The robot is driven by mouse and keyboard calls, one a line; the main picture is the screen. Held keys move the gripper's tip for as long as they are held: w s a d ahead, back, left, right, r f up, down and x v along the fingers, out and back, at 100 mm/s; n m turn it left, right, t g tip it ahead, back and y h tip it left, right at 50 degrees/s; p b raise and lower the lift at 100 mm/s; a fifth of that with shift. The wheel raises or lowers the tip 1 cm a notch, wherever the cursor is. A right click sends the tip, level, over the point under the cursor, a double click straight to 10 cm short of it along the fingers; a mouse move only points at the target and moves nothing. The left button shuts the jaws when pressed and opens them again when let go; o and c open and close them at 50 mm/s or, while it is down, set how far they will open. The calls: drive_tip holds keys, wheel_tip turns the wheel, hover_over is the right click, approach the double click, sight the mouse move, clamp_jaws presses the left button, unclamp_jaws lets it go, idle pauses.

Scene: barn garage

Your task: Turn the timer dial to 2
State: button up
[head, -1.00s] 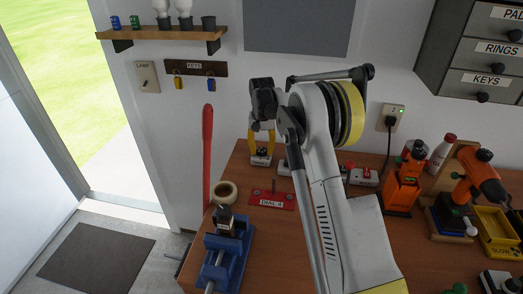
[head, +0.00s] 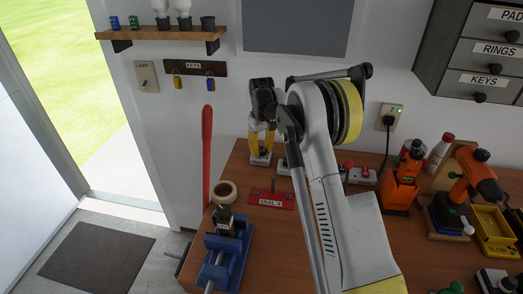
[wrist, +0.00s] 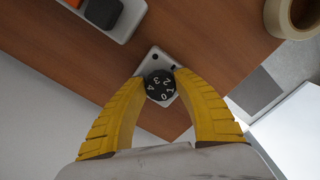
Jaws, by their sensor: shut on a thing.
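The timer is a small pale box (wrist: 152,58) with a round black dial (wrist: 160,85) marked 0 to 4 in white. In the wrist view a small dark mark sits on the box above and right of the dial, nearest the 2; I cannot tell the exact setting. My gripper (wrist: 160,84) has its yellow fingers on both sides of the dial, shut on it. In the head view the timer (head: 260,160) stands at the bench's back left, under my gripper (head: 262,148). The fingers partly hide the dial there.
A red plate (head: 270,200) reading "DIAL" and 4 lies in front of the timer. A tape roll (head: 225,189), a blue vise (head: 222,258) and a tall red handle (head: 207,150) are to the left. A red-button box (head: 362,175) and orange drills stand right.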

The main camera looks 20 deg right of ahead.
sight(262, 150)
idle(0.5)
drive_tip(key=o, duration=1.2)
wheel_tip(262, 150, up, 12)
